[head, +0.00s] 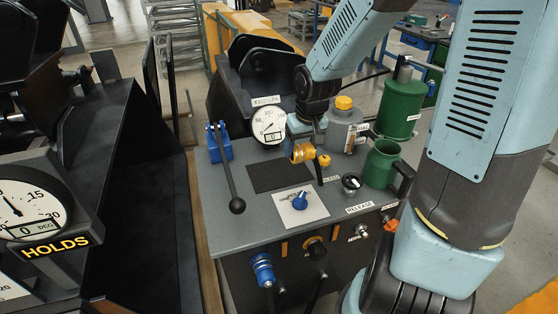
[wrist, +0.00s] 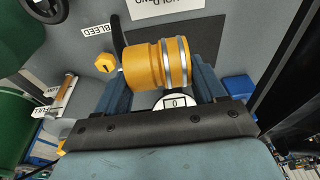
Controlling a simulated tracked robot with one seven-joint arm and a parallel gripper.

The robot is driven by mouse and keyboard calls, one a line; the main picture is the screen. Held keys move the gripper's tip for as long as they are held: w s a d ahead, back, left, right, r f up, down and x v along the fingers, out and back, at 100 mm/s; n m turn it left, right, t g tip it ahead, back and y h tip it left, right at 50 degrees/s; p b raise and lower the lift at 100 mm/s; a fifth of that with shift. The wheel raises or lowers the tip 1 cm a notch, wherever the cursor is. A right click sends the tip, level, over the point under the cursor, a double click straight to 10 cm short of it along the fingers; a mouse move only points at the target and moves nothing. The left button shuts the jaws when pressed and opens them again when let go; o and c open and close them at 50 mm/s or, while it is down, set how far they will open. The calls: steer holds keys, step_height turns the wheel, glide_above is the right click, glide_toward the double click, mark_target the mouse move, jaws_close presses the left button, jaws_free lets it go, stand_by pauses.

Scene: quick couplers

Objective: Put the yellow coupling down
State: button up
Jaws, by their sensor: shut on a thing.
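The yellow coupling (head: 301,153) is a short ribbed cylinder, held above the grey bench top near its back middle in the head view. In the wrist view the coupling (wrist: 146,66) lies across between the jaws, its two silvery rings to the right. My gripper (head: 310,143) is shut on it; in the wrist view the dark blue fingers (wrist: 160,85) stand to either side, partly hidden by the coupling. I cannot tell how high the coupling is above the bench.
On the grey bench (head: 232,215) lie a dark mat (head: 280,176) and a white sheet (head: 290,216) bearing a blue coupling (head: 300,202).

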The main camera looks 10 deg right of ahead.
steer(key=w+a+f, duration=0.1)
steer(key=w+f, duration=0.1)
steer(key=w+a+f, duration=0.2)
steer(key=w, duration=0.1)
steer(key=w+a+f, duration=0.1)
steer(key=w+f, duration=0.1)
steer(key=shift+w+a+f, duration=0.3)
steer(key=shift+f, duration=0.1)
steer(key=shift+w+a+f, duration=0.35)
steer(key=shift+w+f, duration=0.25)
steer(key=shift+f, duration=0.25)
steer(key=shift+s+x, duration=0.15)
steer(key=shift+x, duration=0.55)
steer(key=shift+s+x, duration=0.1)
steer(key=shift+x, duration=0.6)
steer(key=shift+d+f, duration=0.1)
steer(key=shift+d, duration=0.05)
steer(key=o, duration=1.2)
steer(key=shift+o, duration=0.2)
